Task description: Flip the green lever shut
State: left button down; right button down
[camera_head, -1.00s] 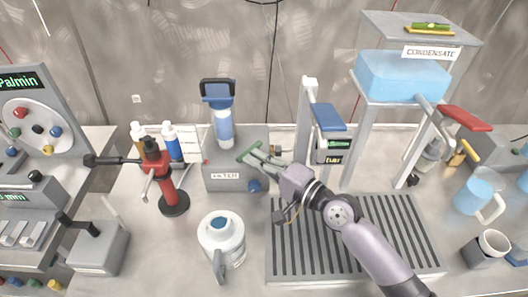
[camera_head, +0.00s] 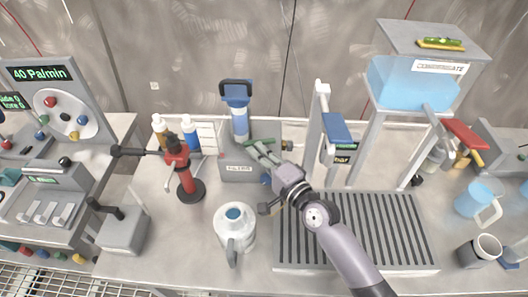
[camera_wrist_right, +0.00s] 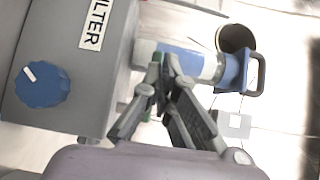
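The green lever (camera_head: 256,142) is on the grey filter box (camera_head: 238,173), near the base of the blue-capped filter cylinder (camera_head: 239,122). My right gripper (camera_head: 257,148) reaches in from the lower right, its fingertips at the lever. In the right wrist view the fingers (camera_wrist_right: 163,66) are together, with green parts of the lever (camera_wrist_right: 157,57) showing behind them and beside the left finger. The fingers hide most of the lever, so I cannot tell whether they touch or hold it. My left gripper is not in view.
A red stand with a black handle (camera_head: 184,172) and a white jug (camera_head: 234,228) stand left of my right arm. A slatted grey tray (camera_head: 420,258) lies under the arm. The condensate tank (camera_head: 411,84) stands behind on the right.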

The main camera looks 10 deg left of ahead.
jog(key=shift+x, duration=0.8)
jog(key=shift+s+a, duration=0.1)
jog(key=shift+a, duration=0.05)
jog(key=shift+r, duration=0.4)
jog(key=shift+a, duration=0.1)
